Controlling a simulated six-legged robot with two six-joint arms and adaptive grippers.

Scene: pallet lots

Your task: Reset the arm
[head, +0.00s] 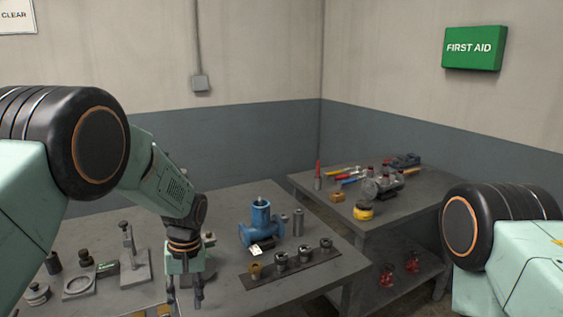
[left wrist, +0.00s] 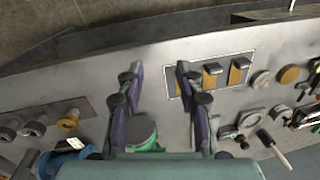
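My left arm comes in from the left in the head view, bent down over the near grey table (head: 225,212). Its gripper (head: 186,298) points down at the table's front part, left of the blue valve body (head: 261,226). In the left wrist view the two fingers (left wrist: 160,74) stand apart with bare tabletop between their tips, so the gripper is open and empty.
A dark strip with several fittings (head: 290,268) lies right of my left gripper. A grey stand (head: 130,258) and a ring block (head: 78,286) are left. A second table (head: 400,205) holds tools and a yellow-and-black item (head: 363,210). A framed tray (left wrist: 212,72) shows in the wrist view.

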